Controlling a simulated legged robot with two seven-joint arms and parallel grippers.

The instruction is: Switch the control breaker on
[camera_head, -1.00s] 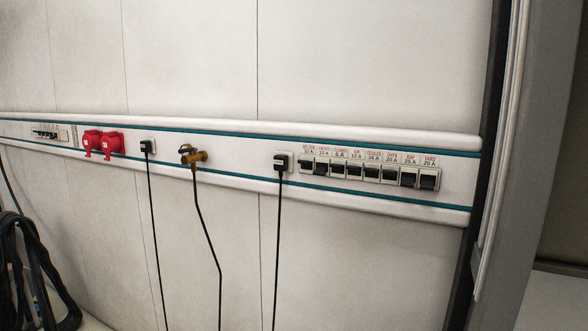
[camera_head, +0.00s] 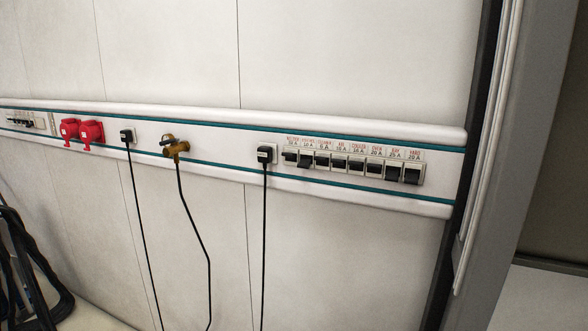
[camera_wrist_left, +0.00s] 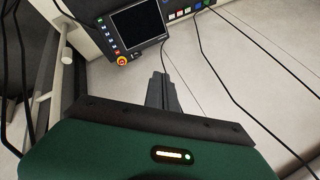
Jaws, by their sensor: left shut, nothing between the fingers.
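A row of breakers (camera_head: 352,165) sits on the wall rail in the head view, right of centre, with small red and black labels above it. The second from the left, whose blurred label seems to read control, is the control breaker (camera_head: 306,158). Its black toggle looks lower than the toggle of the first breaker (camera_head: 290,156). No gripper is near the breakers in the head view. My left gripper (camera_wrist_left: 162,78) shows in the left wrist view, shut and empty, pointing at a pale surface beside a dark screen panel. My right gripper is in neither view.
On the rail are a black plug (camera_head: 265,154) with a hanging cable, a brass valve (camera_head: 174,148) and red sockets (camera_head: 82,130). A door frame (camera_head: 503,140) stands at right. The wrist view shows the screen panel (camera_wrist_left: 137,28) with a red-yellow button and several black cables.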

